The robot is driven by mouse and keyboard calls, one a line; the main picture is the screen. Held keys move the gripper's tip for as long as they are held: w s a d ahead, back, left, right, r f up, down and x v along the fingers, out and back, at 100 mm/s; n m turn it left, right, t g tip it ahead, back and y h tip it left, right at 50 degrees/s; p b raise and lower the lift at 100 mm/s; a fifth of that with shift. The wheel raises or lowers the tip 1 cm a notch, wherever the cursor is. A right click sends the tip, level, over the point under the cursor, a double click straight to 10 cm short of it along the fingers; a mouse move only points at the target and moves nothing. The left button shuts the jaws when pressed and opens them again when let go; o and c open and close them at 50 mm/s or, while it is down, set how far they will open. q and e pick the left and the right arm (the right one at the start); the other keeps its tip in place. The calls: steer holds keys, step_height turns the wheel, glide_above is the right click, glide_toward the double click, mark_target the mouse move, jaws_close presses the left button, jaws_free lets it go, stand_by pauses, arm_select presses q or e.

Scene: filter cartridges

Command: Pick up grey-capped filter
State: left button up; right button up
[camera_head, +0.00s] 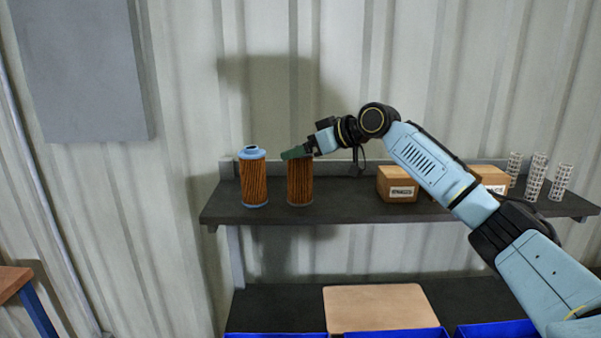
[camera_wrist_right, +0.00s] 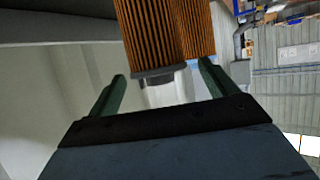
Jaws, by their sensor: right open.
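The grey-capped filter (camera_head: 300,185) stands upright on the dark shelf, a brown pleated cylinder with a dark grey base rim; its top is hidden behind my gripper in the head view. In the right wrist view its pleated body (camera_wrist_right: 150,32) and grey cap (camera_wrist_right: 154,76) show with a paler neck, between and just beyond the finger tips. My right gripper (camera_head: 296,153) is at the top of this filter, with green fingers (camera_wrist_right: 163,72) spread apart. I cannot tell whether they touch it. My left gripper is not in view.
A blue-capped filter (camera_head: 253,180) stands close to the left on the shelf (camera_head: 345,207). Two cardboard boxes (camera_head: 397,184) (camera_head: 490,179) and several white mesh cylinders (camera_head: 536,177) stand to the right. A lower shelf holds a flat tan board (camera_head: 380,306) and blue bins (camera_head: 395,333).

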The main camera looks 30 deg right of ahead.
steer(key=x, duration=0.3)
steer(key=shift+w+p, duration=0.2)
steer(key=shift+p, duration=0.1)
steer(key=shift+s, duration=0.1)
steer(key=shift+c, duration=0.6)
steer(key=c, duration=1.3)
steer(key=shift+r, duration=0.1)
